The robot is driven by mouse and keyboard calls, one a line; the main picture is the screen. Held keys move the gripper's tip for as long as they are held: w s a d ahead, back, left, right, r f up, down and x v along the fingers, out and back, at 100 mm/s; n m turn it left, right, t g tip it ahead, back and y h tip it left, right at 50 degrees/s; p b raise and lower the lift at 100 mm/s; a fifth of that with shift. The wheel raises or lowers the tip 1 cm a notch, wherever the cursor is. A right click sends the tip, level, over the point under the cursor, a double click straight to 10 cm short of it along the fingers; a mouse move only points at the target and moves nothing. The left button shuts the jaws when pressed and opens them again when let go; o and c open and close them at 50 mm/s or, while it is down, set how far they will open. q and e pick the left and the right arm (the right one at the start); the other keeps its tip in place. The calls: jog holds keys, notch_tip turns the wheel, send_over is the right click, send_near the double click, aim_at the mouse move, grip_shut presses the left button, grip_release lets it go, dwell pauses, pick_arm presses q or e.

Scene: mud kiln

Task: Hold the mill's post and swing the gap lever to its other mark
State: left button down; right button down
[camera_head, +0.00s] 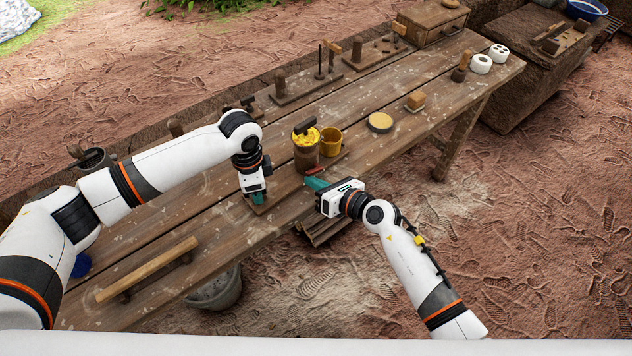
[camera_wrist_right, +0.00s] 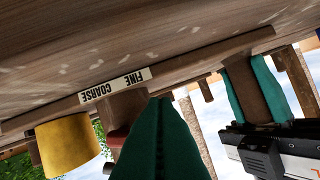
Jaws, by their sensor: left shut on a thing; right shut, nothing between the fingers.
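The mill (camera_head: 306,157), a brown cylinder with yellow stuff in its top, stands on the bench. Its red gap lever (camera_head: 314,171) sticks out low on the near side; it is partly hidden behind my fingers in the right wrist view (camera_wrist_right: 117,138). A FINE/COARSE label (camera_wrist_right: 115,86) shows there; I cannot tell which mark the lever is at. My left gripper (camera_head: 257,198) is shut on the brown upright post (camera_wrist_right: 246,92), a teal finger on each side. My right gripper (camera_head: 315,183) is shut and empty, fingertips close beside the lever; contact is unclear.
A yellow cup (camera_head: 330,142) stands right of the mill. A round yellow-topped disc (camera_head: 380,122) and a small block (camera_head: 415,101) are farther right. Wooden stands line the bench's back edge. A wooden bar (camera_head: 147,270) lies at the front left, above a grey bucket (camera_head: 215,290).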

jog(key=shift+w+r+m+y, duration=0.1)
jog(key=shift+r+m+y, duration=0.25)
jog(key=shift+m, duration=0.35)
jog(key=m, duration=0.1)
jog(key=r+m+g+y, duration=0.1)
jog(key=m, duration=0.1)
jog(key=shift+w+d+y, duration=0.1)
jog(key=shift+d+y, duration=0.1)
jog(key=shift+y, duration=0.05)
jog(key=m, duration=0.2)
jog(key=r+m+y, duration=0.1)
jog(key=w+d+m+y, duration=0.1)
jog(key=m, duration=0.1)
jog(key=shift+r+m, duration=0.2)
jog(key=shift+m, duration=0.1)
jog(key=v, duration=1)
jog(key=shift+r, duration=0.1)
jog(key=shift+r, duration=1.9)
pick_arm(q)
jog(key=c, duration=1)
grip_release()
